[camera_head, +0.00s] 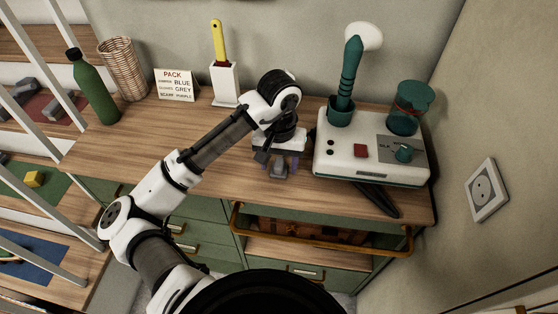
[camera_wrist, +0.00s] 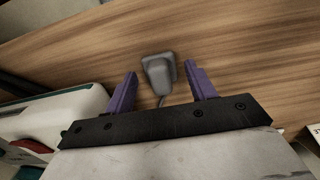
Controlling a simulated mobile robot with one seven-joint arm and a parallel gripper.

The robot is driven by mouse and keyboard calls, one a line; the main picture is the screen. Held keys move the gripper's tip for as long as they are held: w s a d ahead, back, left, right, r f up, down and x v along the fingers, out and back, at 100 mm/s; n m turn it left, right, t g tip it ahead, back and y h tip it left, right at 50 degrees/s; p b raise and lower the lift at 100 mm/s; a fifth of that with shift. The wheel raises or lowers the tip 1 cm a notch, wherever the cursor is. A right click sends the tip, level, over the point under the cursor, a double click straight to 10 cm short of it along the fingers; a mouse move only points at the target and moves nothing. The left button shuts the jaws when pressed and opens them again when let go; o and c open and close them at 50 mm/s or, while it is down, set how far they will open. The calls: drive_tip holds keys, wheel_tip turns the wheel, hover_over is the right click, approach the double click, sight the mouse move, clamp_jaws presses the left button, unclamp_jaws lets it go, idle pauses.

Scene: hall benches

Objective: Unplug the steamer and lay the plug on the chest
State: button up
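The steamer (camera_head: 335,165) is a white appliance with green parts on the right of the wooden chest top (camera_head: 215,165). Its grey plug (camera_wrist: 158,72) is over the chest top in the wrist view, apparently lying on the wood, with a thin cord running toward my gripper. It also shows in the head view (camera_head: 280,171). My gripper (camera_wrist: 161,70) is open, its purple fingers on either side of the plug with gaps at both sides. In the head view my gripper (camera_head: 277,160) is low over the chest, left of the steamer. The wall socket (camera_head: 487,190) at right has nothing in it.
A green bottle (camera_head: 92,90), wicker basket (camera_head: 122,70), sign card (camera_head: 175,85) and white holder with a yellow-handled brush (camera_head: 225,83) stand along the back left. A dark flat item (camera_head: 378,201) lies before the steamer. An open drawer (camera_head: 290,229) is below. The chest's left-middle top is clear.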

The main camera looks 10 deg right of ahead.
drive_tip(key=shift+o, duration=0.5)
drive_tip(key=shift+r, duration=0.1)
wheel_tip(320, 180, up, 14)
